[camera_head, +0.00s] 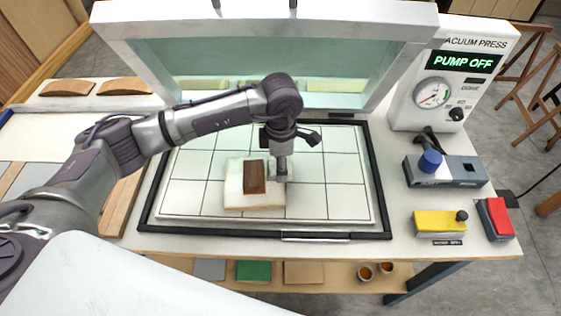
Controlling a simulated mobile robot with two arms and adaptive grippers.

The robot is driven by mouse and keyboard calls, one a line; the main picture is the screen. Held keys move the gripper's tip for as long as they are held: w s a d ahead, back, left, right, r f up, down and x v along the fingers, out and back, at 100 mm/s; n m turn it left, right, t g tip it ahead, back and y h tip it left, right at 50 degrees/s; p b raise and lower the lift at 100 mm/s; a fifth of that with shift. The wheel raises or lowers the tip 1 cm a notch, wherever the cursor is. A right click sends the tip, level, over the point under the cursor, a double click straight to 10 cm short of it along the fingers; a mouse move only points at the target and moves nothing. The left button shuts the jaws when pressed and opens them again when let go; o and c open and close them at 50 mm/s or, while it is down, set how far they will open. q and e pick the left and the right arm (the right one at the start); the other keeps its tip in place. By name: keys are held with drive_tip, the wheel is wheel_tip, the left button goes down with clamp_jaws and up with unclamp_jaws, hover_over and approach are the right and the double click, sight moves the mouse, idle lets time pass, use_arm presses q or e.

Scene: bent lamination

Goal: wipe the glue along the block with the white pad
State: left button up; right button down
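A pale, cream block (240,200) lies on the white gridded board in the middle of the table. A small brown piece (254,176) sits on top of it. My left gripper (281,176) points down at the right side of the brown piece, over the right part of the pale block. A whitish patch shows around its tip; I cannot tell whether this is the white pad or glue. The fingers are too small and dark to tell whether they are open or shut. My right gripper is not in view.
The gridded board (340,205) has a black frame and is bare on its right side. At right are a grey tool with a blue knob (431,161), a yellow block (437,222) and a red-topped block (497,215).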

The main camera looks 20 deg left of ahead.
sight(282, 187)
use_arm(q)
drive_tip(key=shift+s+d, duration=0.25)
drive_tip(key=shift+s, duration=0.4)
drive_tip(key=shift+s+d, duration=0.2)
drive_tip(key=shift+s, duration=0.4)
drive_tip(key=shift+s, duration=0.15)
drive_tip(key=shift+s+d+f, duration=0.1)
drive_tip(key=shift+s+d, duration=0.2)
drive_tip(key=shift+s, duration=0.35)
drive_tip(key=shift+w+d+r+p, duration=0.2)
drive_tip(key=shift+d+r, duration=0.2)
drive_tip(key=shift+r, duration=0.4)
drive_tip(key=shift+w+d+r+p, duration=0.2)
drive_tip(key=shift+d+r, duration=0.15)
drive_tip(key=shift+r, duration=0.4)
wheel_tip(282, 187, up, 7)
drive_tip(key=p, duration=0.3)
